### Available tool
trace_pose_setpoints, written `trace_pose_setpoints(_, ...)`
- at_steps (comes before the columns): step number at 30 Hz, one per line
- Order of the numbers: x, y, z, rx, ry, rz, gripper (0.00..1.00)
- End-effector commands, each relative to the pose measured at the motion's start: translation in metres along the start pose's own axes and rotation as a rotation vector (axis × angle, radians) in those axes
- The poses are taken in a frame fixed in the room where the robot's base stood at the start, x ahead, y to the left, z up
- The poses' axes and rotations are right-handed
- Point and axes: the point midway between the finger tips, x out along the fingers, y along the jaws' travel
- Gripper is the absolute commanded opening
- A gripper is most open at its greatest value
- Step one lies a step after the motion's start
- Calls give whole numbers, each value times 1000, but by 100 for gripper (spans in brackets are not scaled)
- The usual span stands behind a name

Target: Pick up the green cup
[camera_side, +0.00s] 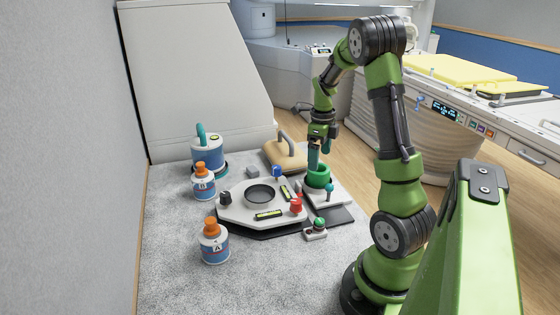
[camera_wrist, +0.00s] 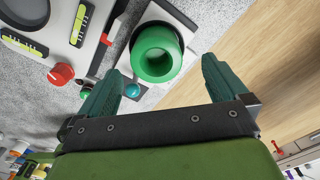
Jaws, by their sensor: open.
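The green cup (camera_side: 318,178) stands upright on a white plate (camera_side: 333,198) at the right of the work surface. In the wrist view the green cup (camera_wrist: 175,55) shows as a thick ring with a hollow middle, seen from above. My gripper (camera_side: 314,160) is pointed down at the cup in the side view, its fingers close to the rim. In the wrist view my gripper (camera_wrist: 158,78) is open and empty, with the cup ahead of the gap between its two teal fingers. I cannot tell whether the fingers touch the cup.
A grey-white panel (camera_side: 238,216) with a dark round dish and knobs lies left of the cup. A teal-topped peg (camera_side: 329,188) stands close to the cup. A small box with a green button (camera_side: 318,230) sits in front. Orange-capped bottles (camera_side: 213,245) stand further left.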

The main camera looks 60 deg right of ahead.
Motion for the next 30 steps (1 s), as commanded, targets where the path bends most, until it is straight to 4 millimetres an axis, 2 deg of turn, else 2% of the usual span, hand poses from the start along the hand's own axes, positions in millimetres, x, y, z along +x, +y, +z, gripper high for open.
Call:
trace_pose_setpoints(5, 13, 2, -2, 1, 2, 3, 100)
trace_pose_setpoints(13, 51, 6, -4, 1, 2, 2, 100)
trace_pose_setpoints(22, 57, 6, -3, 0, -1, 0, 100)
trace_pose_setpoints(23, 57, 6, -3, 0, -1, 0, 98)
trace_pose_setpoints(30, 56, 6, -3, 0, -1, 0, 62)
